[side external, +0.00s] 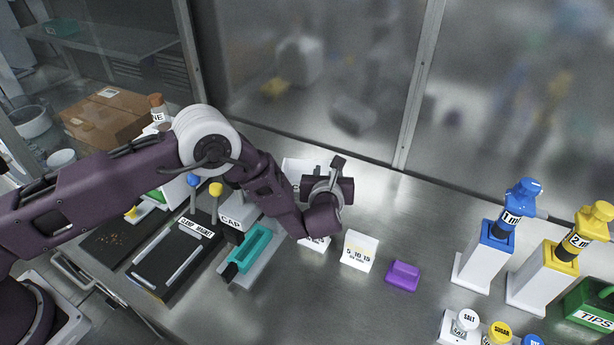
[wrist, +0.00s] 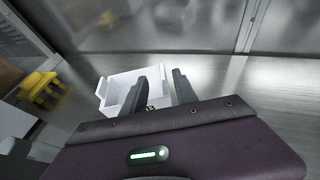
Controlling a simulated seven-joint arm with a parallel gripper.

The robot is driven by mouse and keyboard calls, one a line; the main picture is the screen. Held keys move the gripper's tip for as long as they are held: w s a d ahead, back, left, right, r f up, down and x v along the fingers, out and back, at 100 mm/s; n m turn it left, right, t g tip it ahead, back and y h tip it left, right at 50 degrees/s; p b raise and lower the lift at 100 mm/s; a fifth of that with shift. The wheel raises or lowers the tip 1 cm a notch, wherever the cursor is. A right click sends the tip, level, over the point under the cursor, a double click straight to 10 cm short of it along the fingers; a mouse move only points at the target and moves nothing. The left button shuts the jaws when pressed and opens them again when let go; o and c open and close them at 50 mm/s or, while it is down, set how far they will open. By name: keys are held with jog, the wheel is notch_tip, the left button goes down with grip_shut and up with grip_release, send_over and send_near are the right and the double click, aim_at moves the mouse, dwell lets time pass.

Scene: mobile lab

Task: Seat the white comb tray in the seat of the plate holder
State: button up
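A white open-topped tray (wrist: 118,88), which looks like the comb tray, stands on the steel bench in the wrist view. In the side view only part of a white piece (side external: 292,167) shows behind my arm, likely the same tray. My gripper (wrist: 160,86) is open, its two dark fingers apart. The left finger overlaps the tray's front in the picture, and the tray's right end shows between the fingers; contact cannot be told. In the side view my gripper (side external: 327,178) is low over the bench. No label marks the plate holder; I cannot tell which fixture it is.
A black clamp-magnet base (side external: 172,262) and a teal block in a grey cradle (side external: 267,268) stand left. A white labelled box (side external: 359,251) and a purple block (side external: 403,276) stand near my gripper. Blue (side external: 497,232) and yellow (side external: 560,250) dispensers stand right. A glass wall (side external: 310,75) closes the back.

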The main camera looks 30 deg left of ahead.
aim_at(330, 170)
jog(key=x, duration=0.5)
jog(key=shift+d+f, duration=0.2)
jog(key=shift+s, duration=0.1)
grip_shut()
notch_tip(330, 170, up, 10)
jog(key=shift+r, duration=0.1)
jog(key=s+a+r+m+h, duration=0.15)
jog(key=a+r, duration=0.25)
jog(key=a, duration=0.4)
jog(key=s+a+r, duration=0.2)
jog(key=a+r, duration=0.3)
jog(key=a, duration=0.3)
jog(key=s+a+r+m+h, duration=0.1)
jog(key=s+r+h, duration=0.1)
jog(key=s, duration=0.4)
jog(key=s+a+r+m+t+h, duration=0.1)
jog(key=s+a+r+m+h, duration=0.1)
jog(key=s+r, duration=0.2)
jog(key=v, duration=0.3)
